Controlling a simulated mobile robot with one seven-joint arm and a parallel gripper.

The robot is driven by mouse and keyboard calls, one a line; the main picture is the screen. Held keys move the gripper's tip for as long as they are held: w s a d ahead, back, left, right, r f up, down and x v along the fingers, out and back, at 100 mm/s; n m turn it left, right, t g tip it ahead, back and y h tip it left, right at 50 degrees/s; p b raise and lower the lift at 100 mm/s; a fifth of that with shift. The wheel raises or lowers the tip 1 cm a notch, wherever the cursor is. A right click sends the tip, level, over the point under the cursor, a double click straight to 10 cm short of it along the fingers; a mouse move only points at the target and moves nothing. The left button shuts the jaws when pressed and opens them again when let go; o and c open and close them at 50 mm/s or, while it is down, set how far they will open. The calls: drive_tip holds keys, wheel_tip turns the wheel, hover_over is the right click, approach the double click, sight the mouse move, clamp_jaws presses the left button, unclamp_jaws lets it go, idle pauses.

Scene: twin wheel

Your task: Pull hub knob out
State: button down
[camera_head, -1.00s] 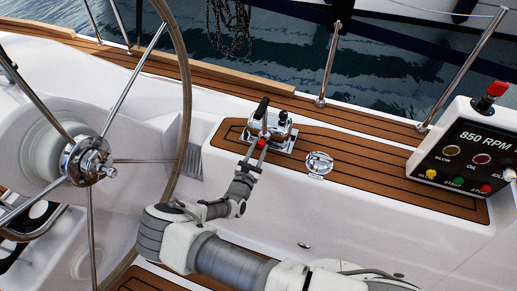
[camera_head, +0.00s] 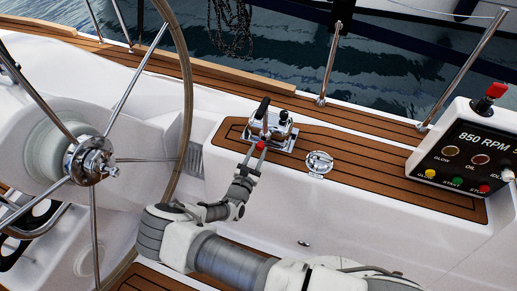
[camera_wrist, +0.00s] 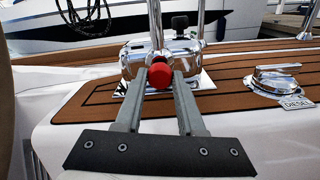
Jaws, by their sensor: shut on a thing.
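The hub knob is a small red ball (camera_head: 261,146) on the near side of the chrome throttle unit (camera_head: 280,138), which stands on the teak-topped coaming. My gripper (camera_head: 258,149) reaches it from below and in front, with its two fingers closed on the knob. In the wrist view the red knob (camera_wrist: 160,75) sits between the grey fingertips (camera_wrist: 161,80), in front of the chrome housing (camera_wrist: 140,55). The lever with a black handle (camera_head: 263,106) rises above the unit. The knob's stem is hidden behind the knob and fingers.
A steering wheel with a chrome hub (camera_head: 91,160) stands at the left, its rim close to my arm. A chrome diesel cap (camera_head: 319,163) is right of the throttle. An engine panel (camera_head: 465,150) stands at the far right. The teak between them is clear.

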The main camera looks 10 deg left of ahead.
drive_tip(key=c, duration=0.5)
unclamp_jaws()
drive_tip(key=shift+s, duration=0.15)
drive_tip(key=shift+s, duration=0.1)
drive_tip(key=s+a+p, duration=0.2)
drive_tip(key=s, duration=1.5)
drive_tip(key=shift+a+p, duration=0.2)
drive_tip(key=shift+p, duration=0.1)
